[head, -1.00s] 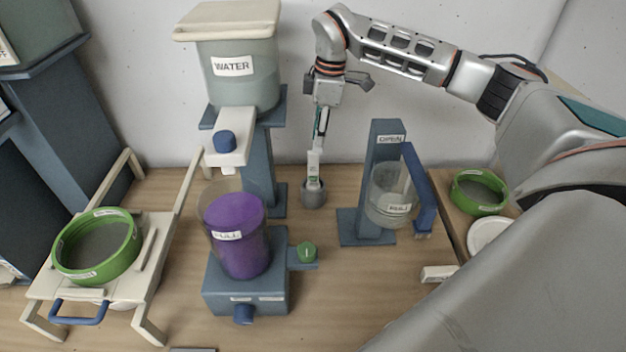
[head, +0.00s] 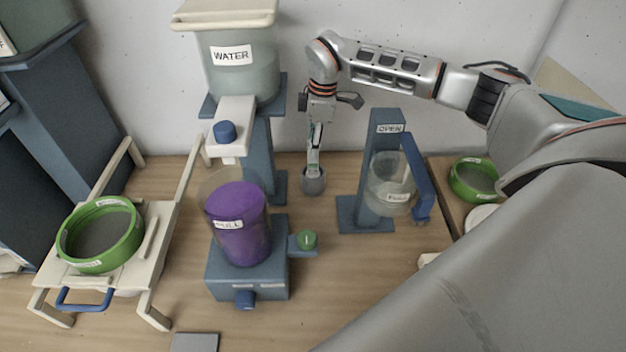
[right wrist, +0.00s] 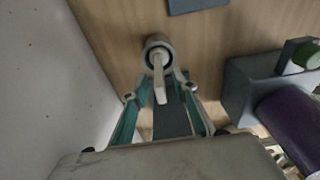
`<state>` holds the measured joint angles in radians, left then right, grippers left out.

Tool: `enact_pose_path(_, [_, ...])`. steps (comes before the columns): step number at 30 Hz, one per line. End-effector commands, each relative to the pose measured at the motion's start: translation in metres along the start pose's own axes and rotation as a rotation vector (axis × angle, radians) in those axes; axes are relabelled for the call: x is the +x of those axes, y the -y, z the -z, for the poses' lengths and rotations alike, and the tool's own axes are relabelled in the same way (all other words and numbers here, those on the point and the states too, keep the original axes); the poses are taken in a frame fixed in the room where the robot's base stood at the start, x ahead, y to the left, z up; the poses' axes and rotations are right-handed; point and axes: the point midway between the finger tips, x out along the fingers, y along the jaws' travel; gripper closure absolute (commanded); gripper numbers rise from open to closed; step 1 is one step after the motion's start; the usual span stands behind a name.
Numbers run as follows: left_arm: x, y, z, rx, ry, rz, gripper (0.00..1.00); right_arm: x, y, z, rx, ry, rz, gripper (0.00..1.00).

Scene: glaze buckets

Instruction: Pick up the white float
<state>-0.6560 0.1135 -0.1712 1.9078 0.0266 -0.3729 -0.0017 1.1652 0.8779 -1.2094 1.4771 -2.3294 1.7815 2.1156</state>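The white float (right wrist: 159,80) is a slim pale stick standing upright in a small round grey cup (right wrist: 158,50). In the head view the float (head: 313,159) shows just above the cup (head: 313,181), partly covered by my right gripper (head: 315,140). My right gripper points down over it. In the right wrist view the two fingers of this gripper (right wrist: 162,88) stand apart on either side of the float, with gaps that look clear. My left gripper is not in view.
A blue stand with a clear bucket (head: 390,185) is right of the cup. The water dispenser (head: 240,75) and a purple-filled bucket (head: 238,225) on a blue base are to the left. Green-rimmed sieves stand at far left (head: 98,236) and right (head: 474,180).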

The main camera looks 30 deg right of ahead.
Motion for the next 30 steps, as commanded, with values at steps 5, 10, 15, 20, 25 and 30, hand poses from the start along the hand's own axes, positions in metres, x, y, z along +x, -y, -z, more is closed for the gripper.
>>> enact_pose_path(5, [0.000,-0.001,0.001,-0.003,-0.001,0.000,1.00,0.000,0.000,0.000,0.000,0.000,0.000,0.98])
enact_pose_path(10, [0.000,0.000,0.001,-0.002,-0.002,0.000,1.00,-0.001,0.000,0.000,0.000,0.000,0.000,1.00])
enact_pose_path(15, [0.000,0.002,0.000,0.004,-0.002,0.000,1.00,-0.001,0.000,0.000,-0.001,-0.001,0.000,1.00])
enact_pose_path(20, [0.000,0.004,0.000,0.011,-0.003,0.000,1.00,-0.005,0.000,0.001,0.000,-0.001,-0.001,1.00])
enact_pose_path(25, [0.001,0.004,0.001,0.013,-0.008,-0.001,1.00,-0.021,-0.001,0.003,-0.001,-0.002,-0.003,1.00])
enact_pose_path(30, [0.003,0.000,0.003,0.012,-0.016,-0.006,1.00,-0.049,-0.001,0.007,-0.002,-0.003,-0.004,1.00])
